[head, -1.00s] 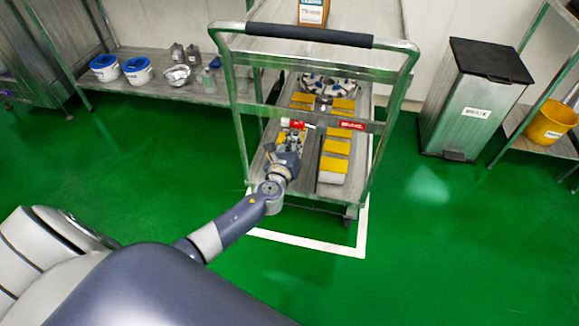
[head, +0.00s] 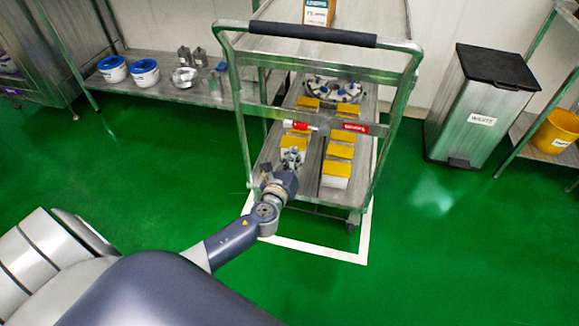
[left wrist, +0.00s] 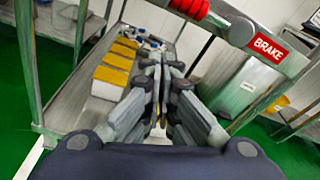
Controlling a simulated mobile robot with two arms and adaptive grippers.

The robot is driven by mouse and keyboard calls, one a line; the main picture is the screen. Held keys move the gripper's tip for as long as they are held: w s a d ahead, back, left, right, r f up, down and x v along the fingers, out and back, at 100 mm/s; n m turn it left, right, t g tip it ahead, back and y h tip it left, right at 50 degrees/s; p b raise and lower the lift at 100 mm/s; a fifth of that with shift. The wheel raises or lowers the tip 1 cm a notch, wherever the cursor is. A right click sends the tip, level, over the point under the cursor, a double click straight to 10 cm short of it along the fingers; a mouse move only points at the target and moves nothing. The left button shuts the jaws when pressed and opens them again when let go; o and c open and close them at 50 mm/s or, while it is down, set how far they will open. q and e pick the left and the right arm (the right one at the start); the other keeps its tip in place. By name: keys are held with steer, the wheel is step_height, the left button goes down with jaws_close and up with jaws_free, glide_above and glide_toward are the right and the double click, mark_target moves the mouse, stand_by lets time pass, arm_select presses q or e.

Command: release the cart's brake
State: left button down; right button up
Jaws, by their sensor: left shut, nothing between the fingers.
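The cart (head: 338,77) stands with its black-gripped push handle (head: 312,34) towards me. A red brake lever (head: 300,126) lies roughly level on the cart's crossbar, left of a red label (head: 355,128). In the left wrist view the red lever (left wrist: 188,7) is cut by the top edge, and the label (left wrist: 268,47) reads BRAKE. My left gripper (head: 291,155) is shut and empty, below and in front of the lever, apart from it. Its closed fingers (left wrist: 160,65) show in the left wrist view. My right gripper is not in view.
Several yellow-topped boxes (head: 341,151) and a round metal part (head: 333,89) are on the cart's lower deck. A white floor outline (head: 320,251) surrounds the cart's base. A waste bin (head: 478,105) stands right; a shelf (head: 210,92) with tubs stands left. Green floor in front is clear.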

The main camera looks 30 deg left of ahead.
arm_select(q)
steer(key=v, duration=0.4)
steer(key=shift+s+d, duration=0.2)
steer(key=shift+s, duration=0.1)
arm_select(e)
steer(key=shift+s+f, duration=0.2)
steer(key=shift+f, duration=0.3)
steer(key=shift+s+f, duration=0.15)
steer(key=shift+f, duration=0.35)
